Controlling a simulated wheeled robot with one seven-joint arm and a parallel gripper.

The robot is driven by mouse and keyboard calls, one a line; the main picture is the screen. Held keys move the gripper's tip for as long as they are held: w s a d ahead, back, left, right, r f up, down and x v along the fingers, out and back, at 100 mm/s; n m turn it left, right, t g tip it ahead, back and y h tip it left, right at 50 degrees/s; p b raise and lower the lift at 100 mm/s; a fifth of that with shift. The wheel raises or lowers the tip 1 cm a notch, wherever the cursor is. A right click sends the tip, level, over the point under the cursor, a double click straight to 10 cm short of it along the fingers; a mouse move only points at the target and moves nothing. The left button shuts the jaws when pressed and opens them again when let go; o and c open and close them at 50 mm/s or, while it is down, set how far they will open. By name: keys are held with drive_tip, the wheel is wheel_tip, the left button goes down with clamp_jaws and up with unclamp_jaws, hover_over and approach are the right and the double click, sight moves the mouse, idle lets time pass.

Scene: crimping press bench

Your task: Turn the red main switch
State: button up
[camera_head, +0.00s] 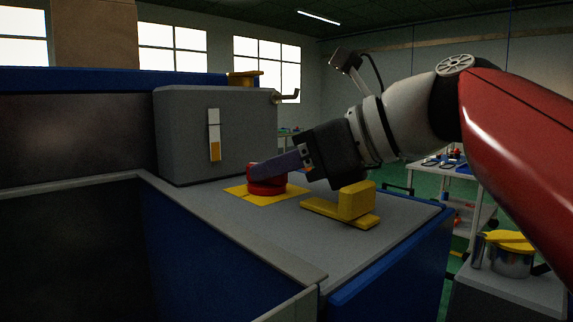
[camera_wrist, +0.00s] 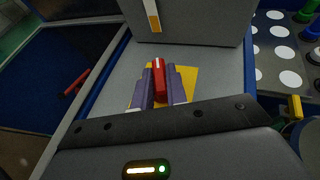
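The red main switch (camera_head: 266,188) has a round base on a yellow square plate (camera_head: 283,194) on the grey bench top. Its raised red handle (camera_wrist: 158,72) shows in the wrist view between my two purple fingers. My gripper (camera_head: 256,172) reaches in from the right and points down at a slant onto the switch. In the wrist view my gripper (camera_wrist: 159,80) has one finger close against each side of the handle, with no clear gap. In the head view the near finger hides part of the handle.
A grey box (camera_head: 180,130) with a white and yellow strip stands just behind the switch. A yellow block on a flat foot (camera_head: 355,203) sits right of it, below my gripper. An edged dark recess (camera_head: 70,240) lies at the left front.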

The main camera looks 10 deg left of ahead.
clamp_jaws()
drive_tip(key=shift+g, duration=0.3)
drive_tip(key=n+g, duration=0.3)
drive_tip(key=shift+w+n+g+y, duration=0.3)
drive_tip(key=shift+w, duration=0.05)
drive_tip(key=n+g, duration=0.2)
drive_tip(key=g, duration=0.1)
drive_tip(key=n+g, duration=0.1)
drive_tip(key=shift+w+n, duration=0.25)
drive_tip(key=shift+n, duration=0.05)
drive_tip(key=shift+n+g+h, duration=0.5)
drive_tip(key=shift+n+g, duration=0.1)
drive_tip(key=shift+g, duration=0.2)
drive_tip(key=shift+n, duration=0.3)
drive_tip(key=o, duration=0.8)
unclamp_jaws()
